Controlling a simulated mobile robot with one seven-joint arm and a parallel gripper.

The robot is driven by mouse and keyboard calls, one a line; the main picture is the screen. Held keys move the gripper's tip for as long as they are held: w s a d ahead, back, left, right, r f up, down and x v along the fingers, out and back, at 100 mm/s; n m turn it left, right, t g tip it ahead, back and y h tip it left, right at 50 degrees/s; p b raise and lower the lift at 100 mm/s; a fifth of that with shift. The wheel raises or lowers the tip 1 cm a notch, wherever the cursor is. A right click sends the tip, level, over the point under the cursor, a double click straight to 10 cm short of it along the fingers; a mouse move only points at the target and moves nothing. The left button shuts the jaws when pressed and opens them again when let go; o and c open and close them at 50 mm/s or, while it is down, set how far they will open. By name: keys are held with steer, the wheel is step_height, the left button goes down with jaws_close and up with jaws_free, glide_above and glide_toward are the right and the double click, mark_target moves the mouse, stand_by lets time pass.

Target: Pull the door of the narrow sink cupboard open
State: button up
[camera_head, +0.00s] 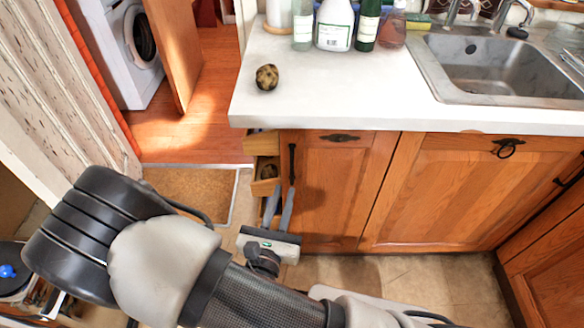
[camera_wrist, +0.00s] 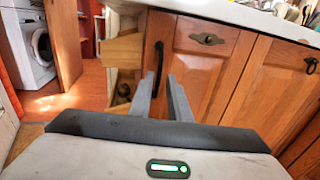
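The narrow sink cupboard has a wooden door (camera_head: 330,195) at the left end of the counter, and the door looks closed. A black vertical bar handle (camera_head: 292,163) runs along its left edge and shows in the wrist view (camera_wrist: 158,62). My gripper (camera_head: 281,190) is in front of the door's lower left part, pointing at the handle. In the wrist view its two grey fingers (camera_wrist: 159,78) are apart. The handle's lower part appears between the fingertips; I cannot tell whether they touch it. Nothing is held.
Small open drawers (camera_head: 265,168) stick out just left of the door. A wider cupboard door (camera_head: 465,190) is to the right. The white counter (camera_head: 340,90) overhangs above, with a potato-like object (camera_head: 267,77), bottles and a sink (camera_head: 500,65). Tiled floor lies below.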

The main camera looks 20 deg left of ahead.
mark_target(291, 169)
steer(key=w+b, duration=0.1)
steer(key=w, duration=0.9)
steer(key=shift+a, duration=0.2)
steer(key=shift+c, duration=0.3)
jaws_close()
stand_by(0.7)
